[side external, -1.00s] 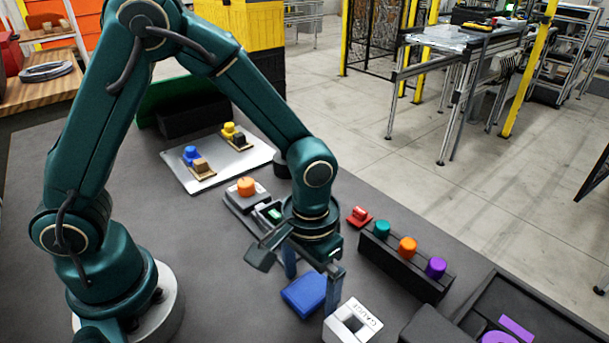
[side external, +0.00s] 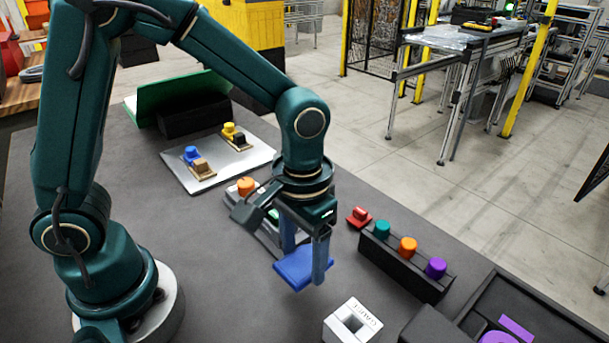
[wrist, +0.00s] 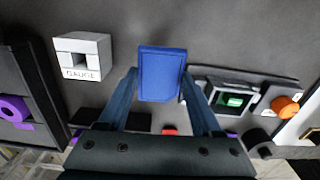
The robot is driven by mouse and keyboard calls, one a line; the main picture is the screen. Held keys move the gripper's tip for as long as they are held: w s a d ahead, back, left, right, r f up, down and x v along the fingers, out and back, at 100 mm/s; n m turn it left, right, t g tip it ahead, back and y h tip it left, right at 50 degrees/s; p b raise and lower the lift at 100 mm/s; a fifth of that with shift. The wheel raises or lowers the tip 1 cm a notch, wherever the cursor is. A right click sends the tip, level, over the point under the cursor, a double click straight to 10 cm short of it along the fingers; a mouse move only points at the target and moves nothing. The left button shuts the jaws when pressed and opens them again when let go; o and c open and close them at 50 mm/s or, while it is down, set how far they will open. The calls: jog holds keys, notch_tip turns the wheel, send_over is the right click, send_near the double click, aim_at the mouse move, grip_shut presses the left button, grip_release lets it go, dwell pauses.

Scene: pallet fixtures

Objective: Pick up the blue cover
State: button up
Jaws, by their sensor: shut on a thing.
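The blue cover (side external: 301,268) is a flat blue block held between the two fingers of my gripper (side external: 304,262). In the side external view it hangs slightly tilted and appears to be above the dark table. In the wrist view the cover (wrist: 161,74) shows between the fingertips of my gripper (wrist: 160,88), with a finger along each side. The fingers are shut on it. The near finger hides part of its right side in the side external view.
A white gauge block (side external: 352,322) stands to the right. A fixture with a green part (wrist: 233,100) and an orange knob (side external: 246,186) is close behind the gripper. A dark rack (side external: 405,272) holds teal, orange and purple pegs. A small red part (side external: 359,216) lies near it.

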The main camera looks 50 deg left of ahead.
jog(key=w+a+r+m, duration=0.2)
jog(key=a+r+m, duration=0.3)
jog(key=m, duration=0.4)
jog(key=w+a+r+m, duration=0.2)
jog(key=a+r+m, duration=0.1)
jog(key=a+m, duration=0.55)
jog(key=shift+m, duration=0.45)
jog(key=shift+d+f, duration=0.25)
jog(key=shift+f, duration=0.6)
jog(key=shift+d+f, duration=0.3)
jog(key=shift+f, duration=0.6)
jog(key=shift+d+f, duration=0.25)
jog(key=shift+f, duration=0.6)
jog(key=shift+f, duration=1.45)
